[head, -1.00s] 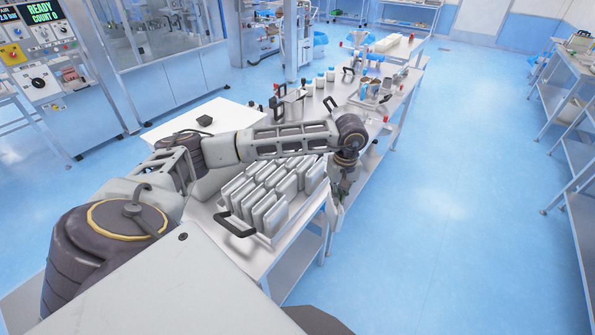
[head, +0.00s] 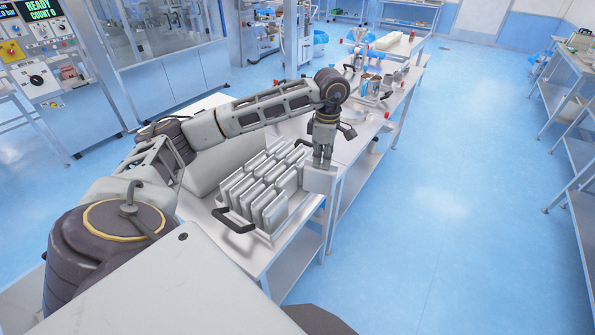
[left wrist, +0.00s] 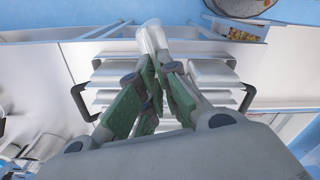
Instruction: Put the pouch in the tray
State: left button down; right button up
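My left gripper (head: 322,158) points down above the far right end of the tray. It is shut on a whitish pouch (head: 320,180), which hangs below the fingers near the table's right edge. In the left wrist view, the green-padded fingers (left wrist: 155,65) meet around the pale pouch (left wrist: 152,36). The tray, with black handles (head: 235,227), stands on the near table and holds several silvery-white upright pouches (head: 258,190) in rows. Part of the tray shows below the fingers in the left wrist view, including a handle (left wrist: 248,98). My right gripper is not in view.
Farther along the table stand cups and small containers (head: 372,84). Clear blue floor (head: 440,200) lies right of the table.

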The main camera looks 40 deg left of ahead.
pick_arm(q)
jog(key=n, duration=0.1)
jog(key=a+r+n, duration=0.1)
jog(key=n, duration=0.1)
jog(key=a+r+n, duration=0.1)
jog(key=shift+s+a+r+b, duration=0.15)
jog(key=shift+a+r+b, duration=0.1)
jog(key=shift+b, duration=0.15)
jog(key=r+n, duration=0.1)
jog(key=a+r+n, duration=0.1)
jog(key=n, duration=0.1)
jog(key=shift+s+a+n+b, duration=0.2)
jog(key=shift+a+n+b, duration=0.1)
jog(key=shift+s+a+r+n+b, duration=0.25)
jog(key=shift+a+r+n, duration=0.4)
jog(key=shift+n, duration=0.5)
jog(key=shift+s+a+r+n+b, duration=0.25)
jog(key=shift+a+r+n, duration=0.4)
jog(key=shift+n, duration=0.55)
jog(key=shift+s+a+r+n+b, duration=0.15)
jog(key=shift+s+a+r+n, duration=0.3)
jog(key=shift+r+n, duration=0.55)
jog(key=shift+w+f+n, duration=0.1)
jog(key=shift+f+n, duration=0.1)
jog(key=shift+n, duration=0.05)
jog(key=shift+f, duration=0.15)
